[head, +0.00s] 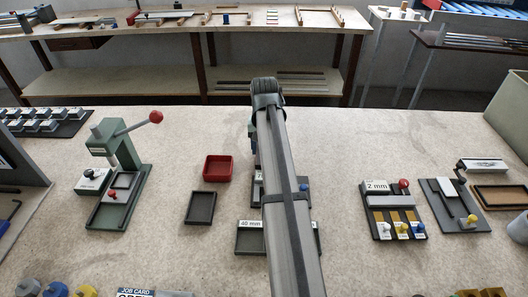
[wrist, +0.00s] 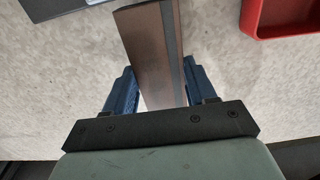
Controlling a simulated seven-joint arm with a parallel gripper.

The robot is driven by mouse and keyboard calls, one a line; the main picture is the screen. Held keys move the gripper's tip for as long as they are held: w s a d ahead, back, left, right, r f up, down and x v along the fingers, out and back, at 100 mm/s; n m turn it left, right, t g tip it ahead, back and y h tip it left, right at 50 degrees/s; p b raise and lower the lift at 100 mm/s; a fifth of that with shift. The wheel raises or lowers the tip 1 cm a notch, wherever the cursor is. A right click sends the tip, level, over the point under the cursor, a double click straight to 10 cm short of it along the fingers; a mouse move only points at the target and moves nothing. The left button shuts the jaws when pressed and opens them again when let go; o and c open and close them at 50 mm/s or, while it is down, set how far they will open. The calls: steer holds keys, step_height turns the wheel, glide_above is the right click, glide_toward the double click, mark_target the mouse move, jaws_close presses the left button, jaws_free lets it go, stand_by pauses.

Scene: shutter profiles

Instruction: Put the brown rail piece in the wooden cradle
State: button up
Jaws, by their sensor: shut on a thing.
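The brown rail piece (wrist: 150,45) is in the wrist view, a flat brown bar with a dark grey strip along its right side. It runs from between my fingers to the top edge of the picture. My gripper (wrist: 160,88) is shut on it, with one blue finger on each side. Whether the rail touches the bench, I cannot tell. In the head view my own arm hides the rail and most of the gripper. A wood-framed tray (head: 503,188) at the far right may be the wooden cradle; I cannot be sure.
A red tray (head: 218,168) shows also in the wrist view (wrist: 250,22). A dark tray (head: 200,208), a green lever press (head: 118,165), a 2 mm fixture (head: 378,200) and a grey fixture (head: 448,205) stand on the bench. Bare bench (head: 345,145) lies right of my arm.

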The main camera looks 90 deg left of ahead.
steer(key=shift+f, duration=1.1)
steer(key=shift+f, duration=0.15)
steer(key=o, duration=1.1)
steer(key=shift+c, duration=0.2)
step_height(320, 180, up, 11)
steer(key=shift+r, duration=0.2)
steer(key=shift+o, duration=0.5)
steer(key=shift+r, duration=0.45)
